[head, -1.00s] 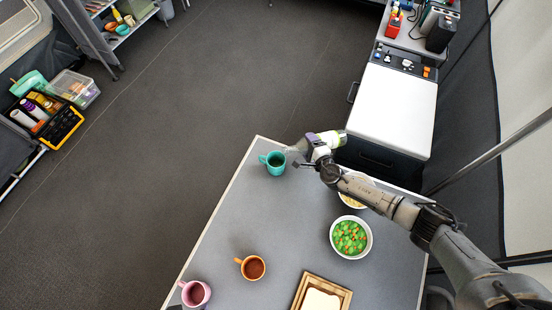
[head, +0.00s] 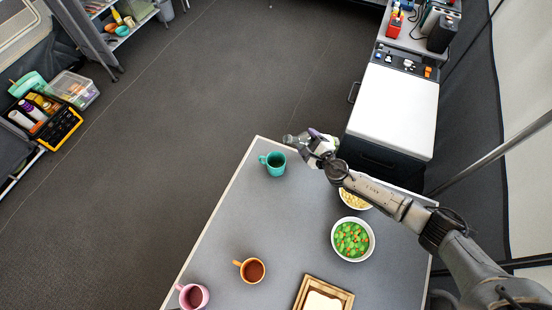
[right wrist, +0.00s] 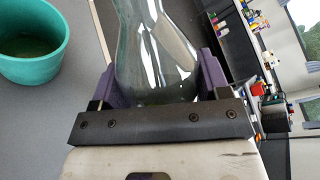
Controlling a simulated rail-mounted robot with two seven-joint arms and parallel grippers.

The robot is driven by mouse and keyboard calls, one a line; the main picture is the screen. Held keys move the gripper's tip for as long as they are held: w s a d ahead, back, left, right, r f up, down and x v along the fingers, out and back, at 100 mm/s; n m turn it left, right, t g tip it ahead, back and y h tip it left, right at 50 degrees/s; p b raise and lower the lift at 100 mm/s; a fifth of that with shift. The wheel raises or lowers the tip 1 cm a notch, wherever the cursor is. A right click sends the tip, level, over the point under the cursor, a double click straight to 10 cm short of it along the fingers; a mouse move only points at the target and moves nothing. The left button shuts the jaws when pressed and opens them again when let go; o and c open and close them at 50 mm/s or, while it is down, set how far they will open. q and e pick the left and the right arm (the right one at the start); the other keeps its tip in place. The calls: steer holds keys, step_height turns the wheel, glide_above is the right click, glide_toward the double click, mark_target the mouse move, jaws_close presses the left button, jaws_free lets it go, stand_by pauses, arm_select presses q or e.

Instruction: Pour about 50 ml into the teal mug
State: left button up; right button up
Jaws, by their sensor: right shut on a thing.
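The teal mug (head: 273,163) stands upright near the table's far corner. It also shows in the right wrist view (right wrist: 32,42), at the upper left; I cannot tell how much liquid is in it. My right gripper (head: 318,146) is shut on a clear glass vessel (head: 291,139), above the table's far edge and to the right of the mug, apart from it. In the right wrist view the glass (right wrist: 152,55) sits between the purple fingers, and its far end is cut off by the frame. No stream of liquid shows. My left gripper is not in view.
On the grey table (head: 225,225) are an orange mug (head: 251,270), a pink mug (head: 193,296), a bowl of green food (head: 352,239), a partly hidden bowl (head: 355,199) and a wooden board (head: 325,294). A white-topped unit (head: 393,105) stands beyond. The table's middle is clear.

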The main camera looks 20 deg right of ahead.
mark_target(307, 141)
steer(key=shift+a+r+m+y, duration=0.3)
steer(key=shift+a+r+m, duration=0.15)
steer(key=shift+r+m, duration=0.05)
steer(key=shift+a+r+m+b, duration=0.3)
steer(key=shift+m+b, duration=0.15)
steer(key=shift+m, duration=0.15)
steer(key=m+b, duration=0.2)
steer(key=r+m+t+y+b, duration=0.1)
steer(key=m+b, duration=0.1)
steer(key=shift+s+d+r, duration=0.1)
steer(key=shift+r, duration=0.1)
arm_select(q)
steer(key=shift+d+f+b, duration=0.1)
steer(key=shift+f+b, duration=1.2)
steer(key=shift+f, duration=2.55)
arm_select(e)
steer(key=shift+r+m+t+y, duration=0.15)
steer(key=shift+m+t+y, duration=0.25)
steer(key=shift+m, duration=0.9)
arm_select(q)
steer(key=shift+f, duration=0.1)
arm_select(e)
steer(key=shift+a, duration=0.2)
steer(key=shift+r, duration=0.1)
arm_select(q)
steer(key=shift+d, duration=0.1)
